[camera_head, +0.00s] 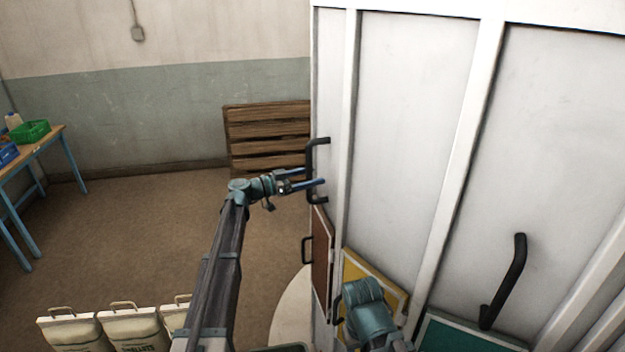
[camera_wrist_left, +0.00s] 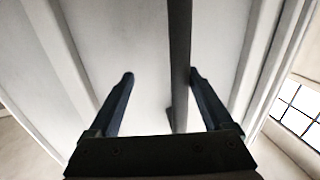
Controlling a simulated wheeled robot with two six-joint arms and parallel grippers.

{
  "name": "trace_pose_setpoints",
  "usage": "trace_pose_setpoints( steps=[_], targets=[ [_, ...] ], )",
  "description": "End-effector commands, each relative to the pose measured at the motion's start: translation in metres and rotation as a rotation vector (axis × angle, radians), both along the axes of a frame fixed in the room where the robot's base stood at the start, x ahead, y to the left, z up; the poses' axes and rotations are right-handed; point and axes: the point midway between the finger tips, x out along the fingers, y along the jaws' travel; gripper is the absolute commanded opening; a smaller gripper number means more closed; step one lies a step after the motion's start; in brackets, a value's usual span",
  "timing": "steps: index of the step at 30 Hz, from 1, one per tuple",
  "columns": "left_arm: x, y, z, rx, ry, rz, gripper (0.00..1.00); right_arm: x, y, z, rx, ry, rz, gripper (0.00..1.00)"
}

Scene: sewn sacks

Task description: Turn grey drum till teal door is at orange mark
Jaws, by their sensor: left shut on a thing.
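The grey drum (camera_head: 415,120) is a tall pale panelled body filling the right of the head view. Its teal door (camera_head: 465,335) is low at the bottom right, partly cut off by the frame edge. My left gripper (camera_head: 313,176) is at the drum's left edge, shut on a black bar handle (camera_head: 308,153). In the left wrist view the handle (camera_wrist_left: 180,60) runs between the two fingers (camera_wrist_left: 160,75). A part of my right arm shows at the bottom, but its gripper is not seen. I see no orange mark in either view.
A brown door (camera_head: 321,255) and a yellow door (camera_head: 395,293) sit low on the drum. Another black handle (camera_head: 517,270) is above the teal door. Sacks (camera_head: 135,325) stand at bottom left. Wooden pallets (camera_head: 265,135) lean at the back wall; a blue table (camera_head: 45,145) is far left.

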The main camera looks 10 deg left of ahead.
Motion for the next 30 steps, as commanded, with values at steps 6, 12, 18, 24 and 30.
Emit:
trace_pose_setpoints(
  steps=[6,12,18,24,30],
  targets=[
    [-0.026,-0.019,-0.003,0.006,0.005,-0.054,0.57,0.000,0.000,-0.001,0.000,0.000,0.000,0.50],
    [-0.030,-0.005,-0.002,0.003,0.003,-0.049,0.57,0.000,0.000,-0.002,0.000,0.000,0.000,0.50],
    [-0.044,0.036,-0.004,0.002,0.005,-0.036,0.57,0.000,0.000,-0.003,0.000,0.000,0.000,0.50],
    [-0.059,0.076,-0.006,0.003,0.008,-0.028,0.57,0.000,0.000,-0.005,0.000,0.000,0.000,0.50],
    [-0.070,0.104,-0.007,0.003,0.009,-0.023,0.57,0.000,0.000,-0.006,0.000,0.000,0.000,0.50]
  ],
)
